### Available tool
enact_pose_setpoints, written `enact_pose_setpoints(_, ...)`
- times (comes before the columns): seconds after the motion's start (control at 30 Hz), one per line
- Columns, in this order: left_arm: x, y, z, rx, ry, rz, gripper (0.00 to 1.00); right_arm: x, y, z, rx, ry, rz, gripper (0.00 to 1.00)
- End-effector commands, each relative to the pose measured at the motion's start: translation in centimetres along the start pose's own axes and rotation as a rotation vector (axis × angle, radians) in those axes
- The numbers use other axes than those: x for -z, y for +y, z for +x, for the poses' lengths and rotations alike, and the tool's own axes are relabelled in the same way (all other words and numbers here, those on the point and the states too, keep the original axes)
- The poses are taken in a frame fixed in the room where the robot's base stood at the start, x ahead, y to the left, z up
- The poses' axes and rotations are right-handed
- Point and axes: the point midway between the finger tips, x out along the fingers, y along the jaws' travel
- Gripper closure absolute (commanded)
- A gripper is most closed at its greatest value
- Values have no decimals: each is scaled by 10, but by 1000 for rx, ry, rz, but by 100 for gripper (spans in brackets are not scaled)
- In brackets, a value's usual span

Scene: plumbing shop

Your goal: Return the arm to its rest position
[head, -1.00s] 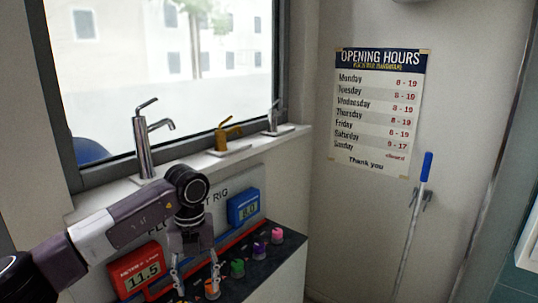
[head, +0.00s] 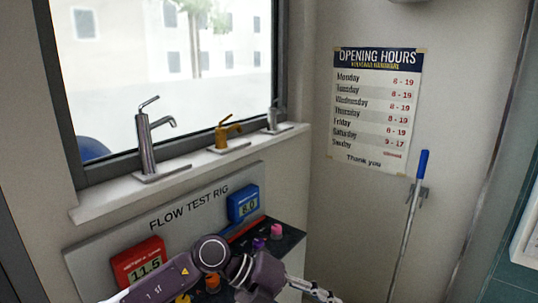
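My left arm comes in from the bottom left, low in front of the flow test rig (head: 190,208). Its wrist is bent, and my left gripper (head: 322,292) points right at the bottom edge of the head view, partly cut off. It is beyond the right side of the rig's dark knob panel. I cannot tell whether its fingers are open or shut. No object shows in it. An orange knob (head: 212,282) shows behind the arm; purple (head: 258,243) and pink (head: 277,230) knobs stand clear. My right gripper is not in view.
A red display (head: 138,262) and a blue display (head: 244,204) are on the rig. Chrome (head: 147,145) and brass (head: 226,133) faucets, plus a smaller faucet (head: 273,117), stand on the sill. A blue-handled pole (head: 423,163) hangs at the right wall.

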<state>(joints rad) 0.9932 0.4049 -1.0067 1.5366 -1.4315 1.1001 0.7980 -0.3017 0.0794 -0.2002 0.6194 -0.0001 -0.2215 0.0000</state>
Motion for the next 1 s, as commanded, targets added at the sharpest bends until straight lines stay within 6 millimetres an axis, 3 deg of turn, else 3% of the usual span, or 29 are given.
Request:
enact_pose_setpoints(0.03, 12, -25, 10, 133, 4, -13, 53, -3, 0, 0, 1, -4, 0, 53)
enact_pose_setpoints(0.1, 19, -62, 11, 320, -18, -39, 53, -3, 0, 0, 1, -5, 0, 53)
enact_pose_setpoints(0.23, 20, -116, -11, 642, -93, -134, 53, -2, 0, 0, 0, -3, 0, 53)
enact_pose_setpoints(0.33, 8, -139, -43, 862, -184, -244, 53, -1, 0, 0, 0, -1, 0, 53)
enact_pose_setpoints(0.47, -19, -136, -92, 1099, -337, -434, 53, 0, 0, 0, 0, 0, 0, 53)
enact_pose_setpoints(0.57, -40, -110, -129, 1237, -475, -610, 53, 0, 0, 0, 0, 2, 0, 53)
enact_pose_setpoints(0.67, -58, -64, -159, 1329, -624, -810, 53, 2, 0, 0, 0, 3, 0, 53)
enact_pose_setpoints(0.77, -66, -3, -179, 1372, -778, -1028, 53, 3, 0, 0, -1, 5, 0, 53)
enact_pose_setpoints(0.87, -61, 67, -188, 1363, -928, -1261, 53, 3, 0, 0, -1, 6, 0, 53)
enact_pose_setpoints(1.0, -26, 168, -184, 1260, -1120, -1594, 53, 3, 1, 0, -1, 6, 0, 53)
